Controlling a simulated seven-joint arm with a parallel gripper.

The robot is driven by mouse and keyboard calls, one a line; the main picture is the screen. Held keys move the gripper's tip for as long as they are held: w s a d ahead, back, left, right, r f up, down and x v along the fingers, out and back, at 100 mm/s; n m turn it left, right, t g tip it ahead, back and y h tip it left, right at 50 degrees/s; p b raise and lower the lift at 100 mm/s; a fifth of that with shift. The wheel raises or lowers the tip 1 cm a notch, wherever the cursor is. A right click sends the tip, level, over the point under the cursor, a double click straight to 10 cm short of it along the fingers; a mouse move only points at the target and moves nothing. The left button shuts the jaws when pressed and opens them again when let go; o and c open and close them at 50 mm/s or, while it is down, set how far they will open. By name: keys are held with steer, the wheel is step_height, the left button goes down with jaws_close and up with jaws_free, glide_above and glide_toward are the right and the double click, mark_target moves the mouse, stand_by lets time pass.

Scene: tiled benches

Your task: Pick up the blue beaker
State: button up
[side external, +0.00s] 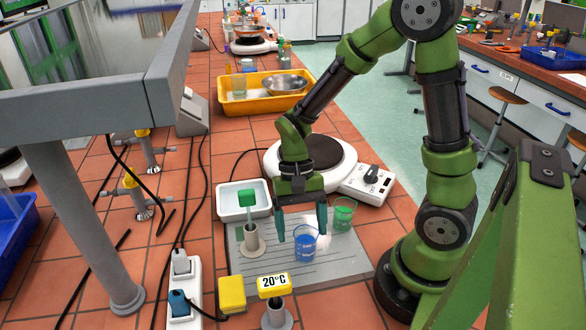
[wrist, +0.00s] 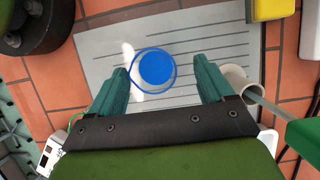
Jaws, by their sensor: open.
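The blue beaker (side external: 305,246), a clear glass with blue liquid, stands upright on a grey lined mat (side external: 350,272). In the wrist view the beaker (wrist: 155,69) is seen from above, nearer the left finger and slightly beyond the fingertips. My gripper (side external: 301,228) points down with its two green fingers apart and empty. Its tips are just above and around the beaker's rim in the side view; the wrist view shows my gripper (wrist: 164,78) open. I cannot tell whether a finger touches the glass.
A beaker with green liquid (side external: 343,215) stands close on the right. A grey holder with a green-topped piece (side external: 248,207) stands on the left. A yellow block (side external: 231,293), a 20°C display (side external: 273,285), a white tray (side external: 237,211) and a hotplate (side external: 335,160) surround the mat.

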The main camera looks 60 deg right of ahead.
mark_target(307, 261)
steer(key=shift+d+x, duration=0.25)
steer(key=shift+x, duration=1.15)
steer(key=shift+d+x, duration=0.2)
steer(key=shift+x, duration=1.15)
steer(key=shift+s+f, duration=0.1)
steer(key=shift+c, duration=0.3)
